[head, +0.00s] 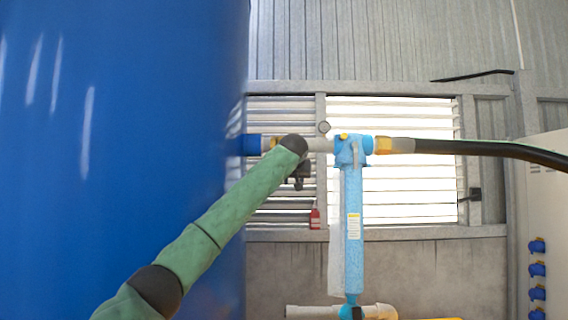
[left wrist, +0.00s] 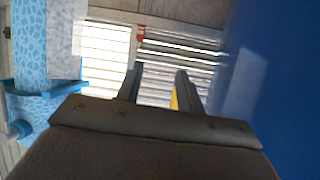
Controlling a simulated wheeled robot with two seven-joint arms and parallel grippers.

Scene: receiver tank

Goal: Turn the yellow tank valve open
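The large blue tank (head: 120,150) fills the left of the head view and the right edge of the left wrist view (left wrist: 290,80). In the left wrist view a thin yellow strip (left wrist: 174,101), likely the valve handle, shows just inside the right finger. My left gripper (head: 299,180) is at the pipe; in its wrist view the fingers (left wrist: 159,72) stand apart. Whether they touch the yellow part cannot be told. My right gripper is not in view.
A light-blue filter housing (head: 353,210) hangs right of my left gripper and shows in the left wrist view (left wrist: 30,60). A black hose (head: 480,148) runs right from a yellow fitting (head: 383,145). A louvred window (head: 410,190) is behind. A small red object (head: 315,219) is below.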

